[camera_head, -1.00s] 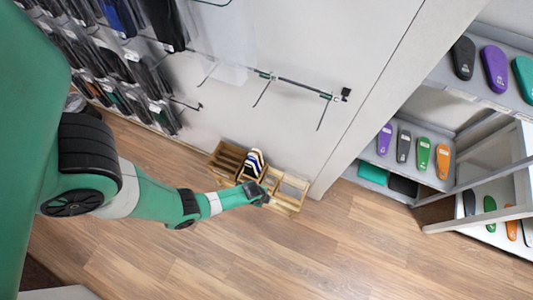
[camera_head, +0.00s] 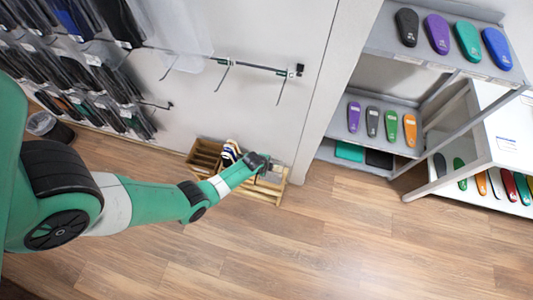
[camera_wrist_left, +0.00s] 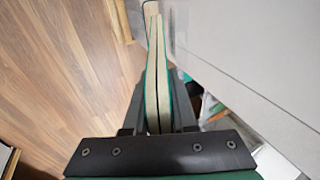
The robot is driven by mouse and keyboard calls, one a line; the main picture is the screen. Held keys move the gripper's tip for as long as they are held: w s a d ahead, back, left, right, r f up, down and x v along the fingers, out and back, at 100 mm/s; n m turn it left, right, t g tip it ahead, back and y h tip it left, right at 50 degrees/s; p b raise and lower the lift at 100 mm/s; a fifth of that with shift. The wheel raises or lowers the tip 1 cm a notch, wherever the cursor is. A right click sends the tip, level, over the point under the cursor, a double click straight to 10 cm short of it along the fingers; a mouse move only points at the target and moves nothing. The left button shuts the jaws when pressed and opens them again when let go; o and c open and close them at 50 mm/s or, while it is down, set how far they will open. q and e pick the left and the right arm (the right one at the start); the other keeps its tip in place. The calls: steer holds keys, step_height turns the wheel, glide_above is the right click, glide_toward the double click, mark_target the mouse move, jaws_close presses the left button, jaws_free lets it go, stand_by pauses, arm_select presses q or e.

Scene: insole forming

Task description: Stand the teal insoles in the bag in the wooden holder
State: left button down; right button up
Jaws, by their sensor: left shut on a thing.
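The wooden holder (camera_head: 207,145) stands on the floor against the grey wall and has several compartments. Blue-and-white insoles (camera_head: 229,153) stand in its middle part. My left gripper (camera_head: 264,162) is over the right part of the holder, which it partly hides. In the left wrist view my left gripper (camera_wrist_left: 158,95) is shut on the teal insoles (camera_wrist_left: 152,75), seen edge-on as two thin cream-and-teal layers, upright between the fingers. The bag around them cannot be made out. In the head view the held insoles are hidden or too small to tell. My right gripper is not in view.
A grey shelf unit (camera_head: 400,135) with several coloured insoles stands to the right. Metal hooks (camera_head: 225,70) stick out from the wall above the holder. Packed bags (camera_head: 95,75) hang at the left, above a dark bin (camera_head: 48,127). The wooden floor (camera_head: 310,235) in front is clear.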

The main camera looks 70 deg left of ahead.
arm_select(q)
steer(key=shift+f+b, duration=1.2)
steer(key=shift+f, duration=0.15)
steer(key=shift+g+h, duration=0.7)
steer(key=shift+h, duration=0.1)
steer(key=w+a+f+b, duration=0.1)
steer(key=b, duration=0.1)
steer(key=w+a+f+b, duration=0.1)
steer(key=f+b, duration=0.1)
steer(key=b, duration=0.1)
steer(key=shift+w+a+f, duration=0.1)
steer(key=shift+a+f, duration=0.2)
steer(key=shift+a, duration=0.1)
steer(key=c, duration=0.6)
jaws_free()
steer(key=shift+c, duration=0.2)
steer(key=p+v, duration=1)
steer(key=p, duration=0.1)
steer(key=shift+r+p, duration=0.4)
steer(key=shift+s+r+p, duration=0.3)
steer(key=shift+r+p, duration=0.15)
steer(key=shift+p, duration=0.1)
steer(key=shift+f, duration=0.1)
